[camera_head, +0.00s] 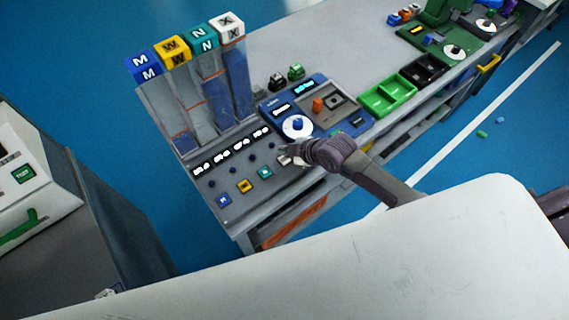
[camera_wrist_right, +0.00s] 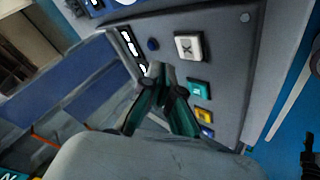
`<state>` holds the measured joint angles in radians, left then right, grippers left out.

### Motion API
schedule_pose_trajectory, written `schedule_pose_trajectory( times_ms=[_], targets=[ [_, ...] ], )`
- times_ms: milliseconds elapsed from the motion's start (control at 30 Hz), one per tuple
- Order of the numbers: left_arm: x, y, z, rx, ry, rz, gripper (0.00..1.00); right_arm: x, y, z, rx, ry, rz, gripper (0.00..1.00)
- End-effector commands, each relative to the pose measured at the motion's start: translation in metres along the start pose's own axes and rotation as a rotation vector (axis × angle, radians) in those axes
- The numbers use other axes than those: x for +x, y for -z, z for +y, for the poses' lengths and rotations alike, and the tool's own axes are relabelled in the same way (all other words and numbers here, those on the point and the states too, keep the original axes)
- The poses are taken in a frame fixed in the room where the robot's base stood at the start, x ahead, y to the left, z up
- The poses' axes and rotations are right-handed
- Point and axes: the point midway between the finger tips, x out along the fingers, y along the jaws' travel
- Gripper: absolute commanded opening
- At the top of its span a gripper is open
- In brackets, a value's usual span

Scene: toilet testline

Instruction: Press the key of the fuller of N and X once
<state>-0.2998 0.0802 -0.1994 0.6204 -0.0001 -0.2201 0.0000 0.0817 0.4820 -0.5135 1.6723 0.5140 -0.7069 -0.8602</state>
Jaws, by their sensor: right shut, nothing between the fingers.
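Cubes N (camera_head: 203,38) and X (camera_head: 227,25) top two clear columns at the back left of the console. Blue fill stands high in the X column (camera_head: 239,85) and lower in the N column (camera_head: 217,98). The white X key (camera_wrist_right: 188,46) and teal N key (camera_wrist_right: 200,88) sit in a row on the grey panel; the N key also shows in the head view (camera_head: 265,172). My right gripper (camera_head: 286,157) is shut and empty over the X end of the row, hiding most of that key. In the right wrist view its tips (camera_wrist_right: 165,76) appear beside both keys; contact cannot be told. My left gripper is not in view.
The yellow W key (camera_head: 244,186) and blue M key (camera_head: 224,200) continue the row, with small dark knobs behind. A blue device with a white dial (camera_head: 298,127) stands right of the panel.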

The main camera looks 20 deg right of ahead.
Motion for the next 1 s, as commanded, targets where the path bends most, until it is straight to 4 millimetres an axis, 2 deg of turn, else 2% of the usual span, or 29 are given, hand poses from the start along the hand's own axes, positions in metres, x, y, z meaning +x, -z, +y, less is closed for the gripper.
schedule_pose_trajectory(
  times_ms=[33,200,1000],
  targets=[
    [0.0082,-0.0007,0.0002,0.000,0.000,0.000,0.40,0.0070,-0.0055,-0.0046,-0.001,0.000,-0.001,0.00],
    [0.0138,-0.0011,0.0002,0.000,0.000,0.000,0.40,0.0130,-0.0094,-0.0086,-0.001,-0.001,0.000,0.00],
    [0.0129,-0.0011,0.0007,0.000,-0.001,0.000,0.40,0.0127,-0.0094,-0.0085,-0.001,-0.001,0.000,0.00]
  ],
)
